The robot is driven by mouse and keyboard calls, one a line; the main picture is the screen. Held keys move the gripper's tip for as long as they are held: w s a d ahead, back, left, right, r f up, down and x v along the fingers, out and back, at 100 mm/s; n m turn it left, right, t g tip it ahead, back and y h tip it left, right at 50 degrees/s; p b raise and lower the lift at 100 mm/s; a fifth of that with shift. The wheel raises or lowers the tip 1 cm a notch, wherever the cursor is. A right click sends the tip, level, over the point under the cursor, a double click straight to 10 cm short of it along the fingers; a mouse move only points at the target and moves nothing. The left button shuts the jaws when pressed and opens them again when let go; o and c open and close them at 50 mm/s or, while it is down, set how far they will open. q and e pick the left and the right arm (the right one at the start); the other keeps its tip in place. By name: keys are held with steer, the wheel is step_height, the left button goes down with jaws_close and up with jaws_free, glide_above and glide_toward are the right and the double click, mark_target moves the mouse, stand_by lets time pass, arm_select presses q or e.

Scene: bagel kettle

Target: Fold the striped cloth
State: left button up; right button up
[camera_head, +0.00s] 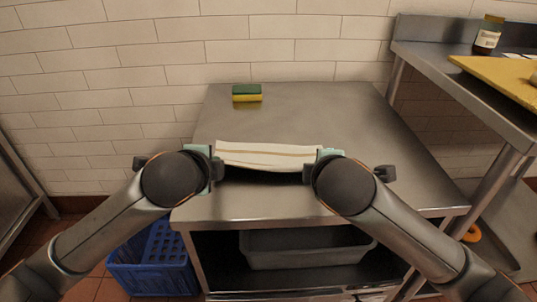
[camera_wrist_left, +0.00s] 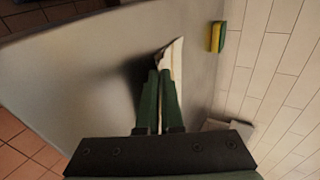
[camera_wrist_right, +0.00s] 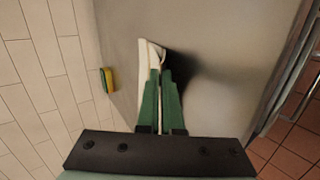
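The striped cloth (camera_head: 268,155) is white with tan stripes and spans between my two grippers above the steel table. A dark shadow lies under its near edge. My left gripper (camera_head: 214,160) is at the cloth's left end. In the left wrist view its green fingers (camera_wrist_left: 160,75) are close together with the cloth (camera_wrist_left: 174,65) between and beside them. My right gripper (camera_head: 316,160) is at the cloth's right end. In the right wrist view its green fingers (camera_wrist_right: 163,75) are shut on the cloth (camera_wrist_right: 148,58). The tips partly hide the gripped edges.
A green and yellow sponge (camera_head: 247,93) lies at the back of the steel table (camera_head: 300,105). A grey bin (camera_head: 300,250) is on the shelf below. A blue crate (camera_head: 152,262) is on the floor at left. A side counter at right holds a yellow board (camera_head: 500,75) and a jar (camera_head: 488,35).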

arm_select(q)
steer(key=o, duration=0.8)
arm_select(e)
steer(key=o, duration=0.8)
arm_select(q)
steer(key=shift+s+r, duration=0.1)
steer(key=shift+r, duration=0.2)
arm_select(e)
steer(key=shift+s+r, duration=0.1)
steer(key=shift+r, duration=0.2)
arm_select(q)
steer(key=s+r, duration=0.4)
steer(key=r, duration=0.1)
steer(key=s+r, duration=0.2)
steer(key=r, duration=0.1)
steer(key=shift+r, duration=0.2)
arm_select(e)
steer(key=s+r, duration=0.4)
steer(key=r, duration=0.1)
steer(key=s+r, duration=0.1)
steer(key=r, duration=0.2)
steer(key=shift+s+r, duration=0.2)
steer(key=shift+s, duration=0.2)
